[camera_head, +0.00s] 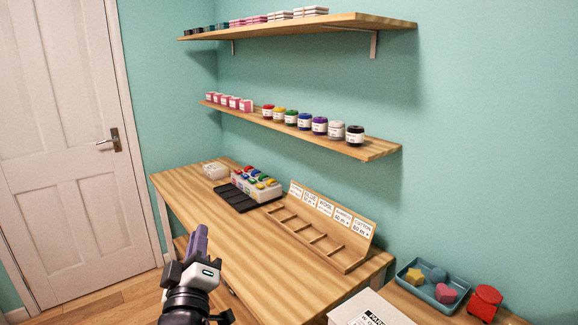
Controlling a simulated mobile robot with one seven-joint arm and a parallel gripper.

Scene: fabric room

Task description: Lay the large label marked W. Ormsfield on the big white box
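A white box (350,309) stands at the bottom edge of the view, right of centre, and is partly cut off. A white label with black print (371,319) shows on its top. The print is cut off by the frame edge, and I cannot read the full name. My gripper (198,240) is at the lower left, in front of the wooden table and well left of the box. A purple, upright part shows at its tip. I cannot tell whether this is the fingers or something held.
The wooden table (215,225) bears a slotted rack with printed cards (318,228), a black tray (236,199) and a container with coloured tops (256,184). A blue tray (413,283) with shapes and a red object (485,300) are at right. Two shelves hang above.

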